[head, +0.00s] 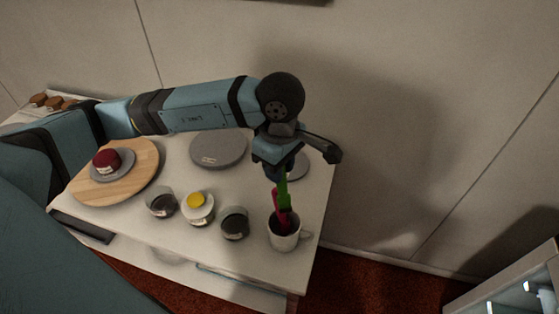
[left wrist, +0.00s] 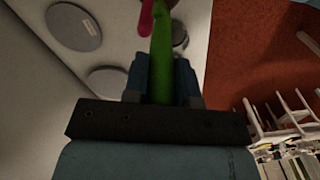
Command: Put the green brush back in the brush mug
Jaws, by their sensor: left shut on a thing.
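The green brush (head: 283,192) is held upright in my left gripper (head: 279,174), which is shut on it above the right part of the table. In the left wrist view the green brush (left wrist: 161,60) runs away from between the fingers. The white brush mug (head: 283,239) stands below, near the table's right front corner, handle to the right. A pink-red brush (head: 281,212) stands in it and also shows in the left wrist view (left wrist: 146,16). The green brush's lower end is at the mug's mouth, overlapping the pink-red brush; I cannot tell how far inside it is. My right gripper is not in view.
Left of the mug stand a dark-filled glass (head: 235,223), a white dish with a yellow item (head: 196,200) and another glass (head: 161,202). A grey disc (head: 218,149) lies behind. A wooden turntable (head: 139,178) bears a red cake (head: 107,161) on a grey plate.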

